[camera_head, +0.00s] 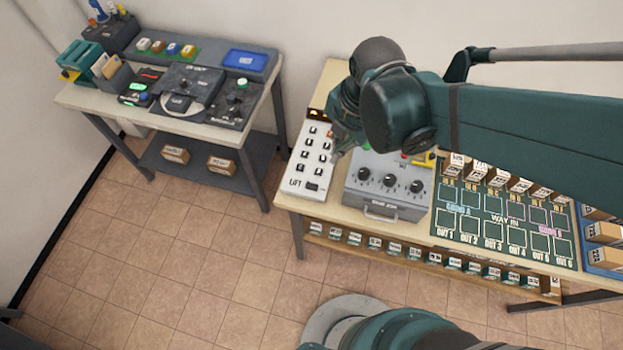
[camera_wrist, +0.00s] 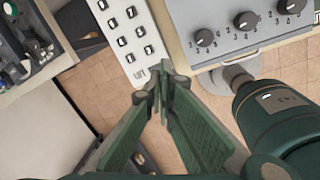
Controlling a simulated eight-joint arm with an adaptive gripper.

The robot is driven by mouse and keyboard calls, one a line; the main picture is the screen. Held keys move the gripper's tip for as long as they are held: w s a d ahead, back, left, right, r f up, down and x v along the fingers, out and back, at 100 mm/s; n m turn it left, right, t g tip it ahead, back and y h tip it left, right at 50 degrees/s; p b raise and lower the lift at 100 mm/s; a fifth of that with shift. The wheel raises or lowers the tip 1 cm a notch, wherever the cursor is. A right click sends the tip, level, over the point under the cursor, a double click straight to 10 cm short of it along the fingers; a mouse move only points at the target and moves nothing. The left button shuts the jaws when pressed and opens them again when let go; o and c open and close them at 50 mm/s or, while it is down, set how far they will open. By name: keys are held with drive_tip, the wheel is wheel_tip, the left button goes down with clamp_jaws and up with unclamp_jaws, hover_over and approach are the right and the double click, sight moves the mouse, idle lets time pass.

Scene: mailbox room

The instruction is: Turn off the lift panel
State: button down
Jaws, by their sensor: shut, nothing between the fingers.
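The lift panel (camera_head: 297,170) is a white slab on the pale table, marked LIFT at its near end. It has two columns of small dark switches, and a dark rocker (camera_head: 312,187) beside the lettering. A small amber light (camera_head: 316,114) glows at its far end. In the wrist view the panel (camera_wrist: 116,48) lies beyond the fingertips, and the fingers hide its lower right corner. My gripper (camera_head: 338,154) is over or beside the panel's right edge, partly hidden by my wrist. Its fingers meet at the tips (camera_wrist: 160,84) and hold nothing. I cannot tell whether they touch the panel.
A grey box with three black knobs (camera_head: 390,182) stands close right of the panel. Farther right are a dark sorting board (camera_head: 500,222) and small boxes. A second table (camera_head: 190,125) with devices stands at the left. Tiled floor lies open between the tables.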

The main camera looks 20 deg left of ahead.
sight(310, 186)
drive_tip(key=a+n, duration=0.1)
drive_tip(key=s+a+f+n, duration=0.1)
drive_tip(key=a+n, duration=0.1)
drive_tip(key=s+a+f+n+g, duration=0.1)
drive_tip(key=n, duration=0.1)
drive_tip(key=shift+s+a+f, duration=0.1)
drive_tip(key=shift+a, duration=0.2)
drive_tip(key=shift+f, duration=0.15)
drive_tip(key=shift+a+f+b, duration=0.25)
drive_tip(key=shift+a+f, duration=0.05)
drive_tip(key=shift+f, duration=1.95)
drive_tip(key=shift+a+f+b, duration=0.25)
drive_tip(key=shift+f, duration=2.05)
drive_tip(key=shift+a+f+b, duration=0.25)
drive_tip(key=shift+a+f, duration=0.05)
drive_tip(key=shift+f, duration=1.95)
drive_tip(key=shift+f+h, duration=0.15)
drive_tip(key=shift+h, duration=0.15)
